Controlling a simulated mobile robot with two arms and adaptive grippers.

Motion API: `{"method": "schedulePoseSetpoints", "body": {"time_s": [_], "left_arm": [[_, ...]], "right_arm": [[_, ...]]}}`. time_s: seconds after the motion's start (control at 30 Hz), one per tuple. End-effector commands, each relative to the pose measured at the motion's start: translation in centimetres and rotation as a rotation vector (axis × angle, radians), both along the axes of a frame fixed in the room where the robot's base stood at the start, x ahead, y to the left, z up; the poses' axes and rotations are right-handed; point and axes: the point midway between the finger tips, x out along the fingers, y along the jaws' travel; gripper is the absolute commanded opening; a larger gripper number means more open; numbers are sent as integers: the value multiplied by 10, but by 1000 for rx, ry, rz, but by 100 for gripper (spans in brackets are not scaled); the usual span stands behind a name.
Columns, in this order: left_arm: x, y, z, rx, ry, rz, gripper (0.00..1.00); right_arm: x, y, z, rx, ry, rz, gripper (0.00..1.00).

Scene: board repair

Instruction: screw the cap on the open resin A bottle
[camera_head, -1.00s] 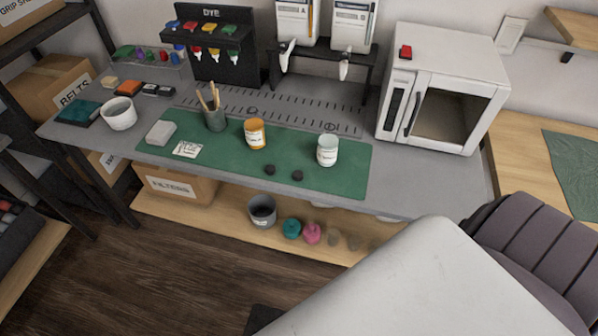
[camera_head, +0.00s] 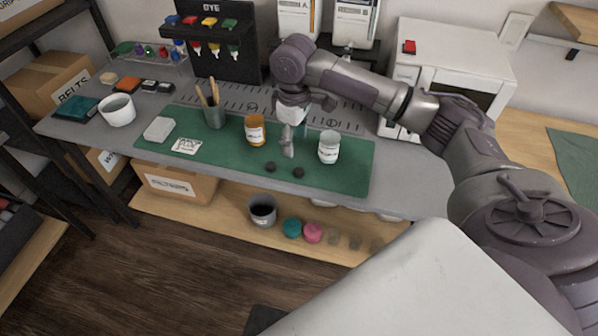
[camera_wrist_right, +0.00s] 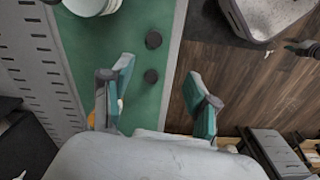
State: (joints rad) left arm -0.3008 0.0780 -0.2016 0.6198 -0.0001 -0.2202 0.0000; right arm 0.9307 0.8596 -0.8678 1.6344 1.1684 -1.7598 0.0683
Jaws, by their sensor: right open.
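Two small dark caps, a left one (camera_head: 270,167) and a right one (camera_head: 298,172), lie near the mat's front edge. My right gripper (camera_head: 288,150) points down between the bottles, above and behind the caps. In the right wrist view its fingers (camera_wrist_right: 160,97) are apart and empty, with both caps (camera_wrist_right: 153,40) (camera_wrist_right: 151,76) below.
A cup of sticks (camera_head: 214,112), a grey block (camera_head: 158,130) and a white card (camera_head: 187,146) lie on the mat's left part. A white bowl (camera_head: 117,110) is further left. A dispenser stand and a white oven (camera_head: 455,60) are behind. The mat's front-left part is clear.

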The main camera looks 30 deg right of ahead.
Motion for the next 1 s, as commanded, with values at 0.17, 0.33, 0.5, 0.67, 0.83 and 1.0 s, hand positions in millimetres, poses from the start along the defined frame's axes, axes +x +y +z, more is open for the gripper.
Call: {"method": "schedulePoseSetpoints", "body": {"time_s": [0.17, 0.33, 0.5, 0.67, 0.83, 1.0], "left_arm": [[0, 0, 0, 1, 0, 0, 40], [1, 1, 0, 1, -1, 1, 40], [1, 1, 0, 2, -1, 1, 40], [1, 2, -1, 3, -2, 1, 40], [1, 2, -1, 3, -2, 1, 40], [1, 3, -2, 3, -2, 2, 40]], "right_arm": [[4, -18, 20, -3, 13, -37, 60], [4, -18, 21, 0, 13, -38, 60], [4, -18, 19, -1, 14, -38, 60], [3, -18, -4, -1, 18, -38, 60], [3, -18, -38, 0, 16, -37, 60], [4, -18, -60, 0, 13, -38, 60]]}}
